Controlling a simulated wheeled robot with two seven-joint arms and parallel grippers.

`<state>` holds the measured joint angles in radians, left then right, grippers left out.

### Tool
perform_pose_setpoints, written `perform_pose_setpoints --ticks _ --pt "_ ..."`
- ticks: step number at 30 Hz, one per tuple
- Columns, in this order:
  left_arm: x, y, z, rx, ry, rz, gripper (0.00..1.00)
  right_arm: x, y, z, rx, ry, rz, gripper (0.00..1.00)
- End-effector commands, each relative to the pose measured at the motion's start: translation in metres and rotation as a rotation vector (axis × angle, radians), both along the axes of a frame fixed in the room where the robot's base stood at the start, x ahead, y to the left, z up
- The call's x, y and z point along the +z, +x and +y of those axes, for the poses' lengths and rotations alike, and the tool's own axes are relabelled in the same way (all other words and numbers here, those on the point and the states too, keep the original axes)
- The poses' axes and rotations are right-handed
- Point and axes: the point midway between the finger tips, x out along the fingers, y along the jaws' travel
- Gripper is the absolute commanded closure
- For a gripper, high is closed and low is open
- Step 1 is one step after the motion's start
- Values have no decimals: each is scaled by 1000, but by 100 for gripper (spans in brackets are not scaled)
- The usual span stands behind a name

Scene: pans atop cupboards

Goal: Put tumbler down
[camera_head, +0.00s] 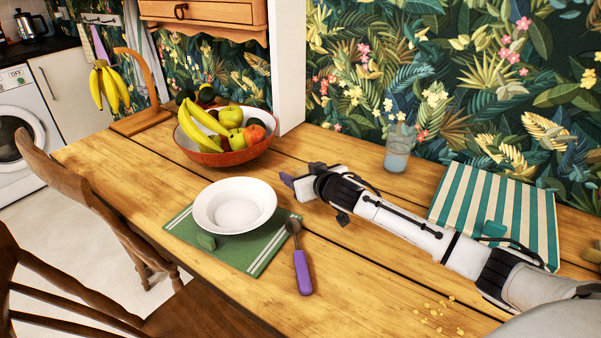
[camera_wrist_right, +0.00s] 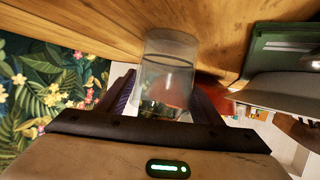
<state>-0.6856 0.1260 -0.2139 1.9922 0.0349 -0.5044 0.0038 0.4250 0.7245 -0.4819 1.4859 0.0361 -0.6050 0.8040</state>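A clear glass tumbler (camera_wrist_right: 168,72) is between the two purple-padded fingers of my right gripper (camera_wrist_right: 164,98) in the right wrist view. The fingers lie close along both its sides, and it appears held. The wooden tabletop (camera_wrist_right: 75,18) lies close beyond one end of it. I cannot tell whether it touches the wood. The tumbler is hard to make out there. My left gripper is out of view.
A white plate (camera_head: 235,206) sits on a green mat (camera_head: 258,254), beside a purple-handled spoon (camera_head: 302,272). A fruit bowl (camera_head: 212,157) stands behind. Another glass (camera_head: 397,150) stands near the wall, left of a striped teal item (camera_head: 505,212). The front tabletop is mostly clear.

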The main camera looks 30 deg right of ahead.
Motion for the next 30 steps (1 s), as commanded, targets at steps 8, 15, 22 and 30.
perform_pose_setpoints --ticks 8,15,22,30 --pt "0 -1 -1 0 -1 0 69 1 0 0 0 0 -1 32" --pt "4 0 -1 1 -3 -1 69 7 -11 2 2 1 0 32" --pt "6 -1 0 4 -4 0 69 23 -50 8 3 -1 2 32" --pt "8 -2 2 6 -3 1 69 42 -94 15 1 0 1 32"
